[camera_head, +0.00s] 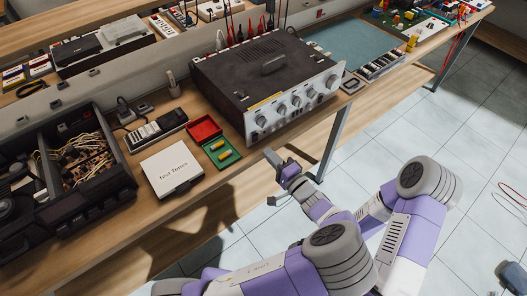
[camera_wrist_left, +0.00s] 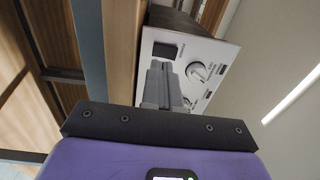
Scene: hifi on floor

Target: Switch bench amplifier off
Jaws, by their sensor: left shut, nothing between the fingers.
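The bench amplifier (camera_head: 235,72) is a dark box with a silver front panel and several knobs, standing on the workbench. In the left wrist view its front panel (camera_wrist_left: 222,52) shows a black square switch (camera_wrist_left: 165,50) and a round knob (camera_wrist_left: 198,71). My left gripper (camera_head: 268,153) is shut and empty, in front of the panel's left end. In the left wrist view its fingers (camera_wrist_left: 157,68) point at the panel just below the black switch; I cannot tell whether they touch. The switch's on or off position is unclear. My right gripper is not in view.
The wooden bench (camera_head: 205,205) carries a white "Test Tones" box (camera_head: 170,168), a red tray (camera_head: 203,128), a green tray (camera_head: 222,153) and an opened black device (camera_head: 70,170) left of the amplifier. A blue mat (camera_head: 350,42) lies to its right.

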